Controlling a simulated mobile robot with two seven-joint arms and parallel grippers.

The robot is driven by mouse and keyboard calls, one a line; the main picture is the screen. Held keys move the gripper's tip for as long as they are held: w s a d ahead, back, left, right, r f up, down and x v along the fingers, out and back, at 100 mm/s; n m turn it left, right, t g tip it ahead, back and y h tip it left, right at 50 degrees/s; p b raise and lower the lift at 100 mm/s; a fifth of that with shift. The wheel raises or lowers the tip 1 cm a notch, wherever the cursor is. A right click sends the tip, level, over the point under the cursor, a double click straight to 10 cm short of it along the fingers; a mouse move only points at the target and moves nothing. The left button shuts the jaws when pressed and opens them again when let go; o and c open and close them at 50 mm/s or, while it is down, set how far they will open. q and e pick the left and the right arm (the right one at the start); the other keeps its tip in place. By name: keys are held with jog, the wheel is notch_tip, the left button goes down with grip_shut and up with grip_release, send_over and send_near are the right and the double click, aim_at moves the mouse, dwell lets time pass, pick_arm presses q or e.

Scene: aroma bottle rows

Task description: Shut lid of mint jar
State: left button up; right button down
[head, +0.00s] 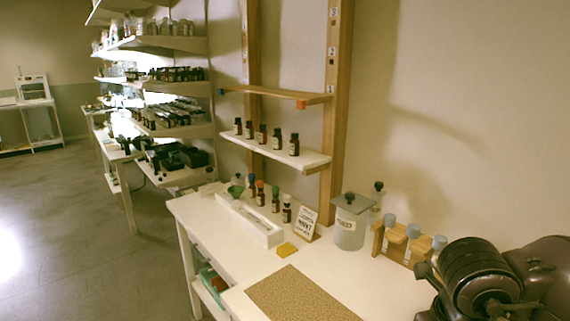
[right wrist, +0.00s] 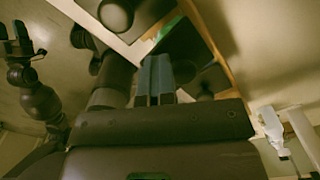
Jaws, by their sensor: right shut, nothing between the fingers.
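A pale, cloudy jar (head: 349,233) stands on the white table right of the sign card. Its front label is too small to read surely, so I cannot tell if it is the mint jar. A flat grey lid (head: 358,208) with a dark knob lies over its mouth; I cannot tell if it is fully seated. A clear jar (head: 376,204) with a dark knob stands partly hidden behind it. In the right wrist view my right gripper (right wrist: 155,98) has its fingers together and empty. In the head view my dark arm fills the lower right.
A wooden rack (head: 392,238) with grey-capped tubes stands right of the jar. A sign card (head: 308,224), a yellow block (head: 287,249) and a white tray (head: 262,232) are to the left. A brown mat (head: 300,297) lies in front. Small bottles (head: 276,202) stand behind the tray.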

pick_arm(q)
jog(key=shift+w+r, duration=0.1)
jog(key=shift+w, duration=0.1)
pick_arm(e)
jog(key=shift+s+d+f, duration=0.15)
jog(key=shift+d, duration=0.05)
jog(key=shift+r+p, duration=0.35)
jog(key=shift+r, duration=0.15)
jog(key=shift+s+d+r, duration=0.2)
jog(key=shift+r, duration=0.35)
jog(key=shift+w+a+r+p, duration=0.15)
jog(key=shift+r+p, duration=0.25)
jog(key=shift+p, duration=0.05)
jog(key=shift+r+p, duration=0.35)
jog(key=shift+r, duration=0.3)
pick_arm(q)
jog(key=shift+t, duration=0.3)
jog(key=r, duration=0.2)
jog(key=w+r+p, duration=0.1)
jog(key=r, duration=0.2)
jog(key=shift+w+d, duration=0.1)
jog(key=shift+d, duration=0.05)
pick_arm(e)
notch_tip(320, 180, up, 2)
jog(key=shift+a+r, duration=0.1)
jog(key=shift+r, duration=0.05)
pick_arm(q)
jog(key=shift+s+f, duration=0.3)
jog(key=shift+s, duration=0.15)
